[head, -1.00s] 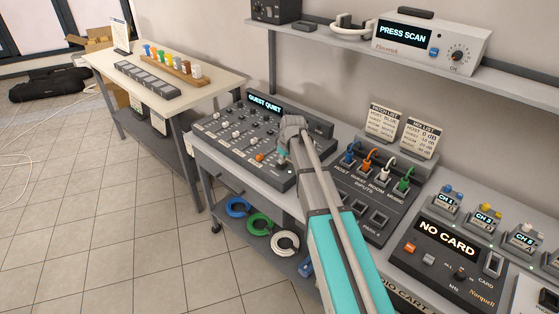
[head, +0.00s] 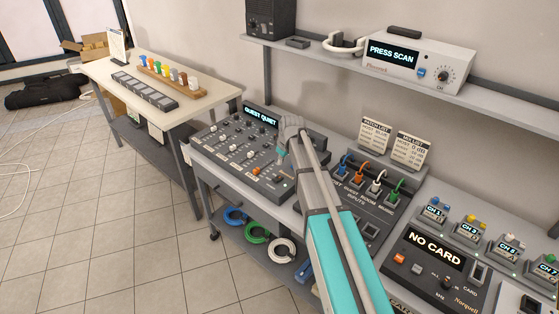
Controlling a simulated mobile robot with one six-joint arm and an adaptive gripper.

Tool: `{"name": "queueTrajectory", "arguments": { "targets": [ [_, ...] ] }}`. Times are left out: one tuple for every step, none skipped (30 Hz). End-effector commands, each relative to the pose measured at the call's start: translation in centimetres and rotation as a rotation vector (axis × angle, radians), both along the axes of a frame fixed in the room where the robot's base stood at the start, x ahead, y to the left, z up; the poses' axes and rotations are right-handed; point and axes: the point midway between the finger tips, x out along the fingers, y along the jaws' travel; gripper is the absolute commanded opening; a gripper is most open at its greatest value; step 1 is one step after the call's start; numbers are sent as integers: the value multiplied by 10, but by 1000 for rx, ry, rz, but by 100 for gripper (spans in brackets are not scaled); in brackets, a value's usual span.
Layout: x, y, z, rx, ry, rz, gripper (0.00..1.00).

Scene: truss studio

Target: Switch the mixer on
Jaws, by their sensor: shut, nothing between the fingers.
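The mixer (head: 222,146) is a dark grey console with knobs and faders on the cart. Its display (head: 261,116) is lit and reads GUEST QUIET. My gripper (head: 282,157) is shut and empty over the right part of the mixer. Whether it touches the mixer cannot be told. My arm and gripper hide part of the mixer's right side.
A patch panel (head: 358,210) with coloured plugs stands right of the mixer, below two list cards. A card unit (head: 412,262) reads NO CARD. A shelf (head: 330,68) holds a PRESS SCAN device (head: 425,65). Coloured cable coils (head: 258,230) lie on the lower shelf.

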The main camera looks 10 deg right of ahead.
Motion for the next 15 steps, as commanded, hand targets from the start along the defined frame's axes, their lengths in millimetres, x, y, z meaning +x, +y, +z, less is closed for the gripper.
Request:
{"name": "queueTrajectory", "arguments": {
  "targets": [
    [-1,-2,9,0,0,0,0],
    [-1,-3,11,0,0,0,0],
    [-1,-4,15,0,0,0,0],
    [-1,-5,17,0,0,0,0],
    [-1,-6,20,0,0,0,0],
    [-2,-7,23,0,0,0,0],
    [-2,-8,25,0,0,0,0],
    [-2,-9,28,0,0,0,0],
    [-2,-10,31,0,0,0,0],
    [-2,-11,34,0,0,0,0],
    [-2,-12,36,0,0,1,0],
    [-3,-14,39,0,0,1,0],
    [-3,-15,42,0,0,1,0],
    [-3,-16,44,0,0,1,0],
    [-3,-17,47,0,0,1,0]
  ]
}}
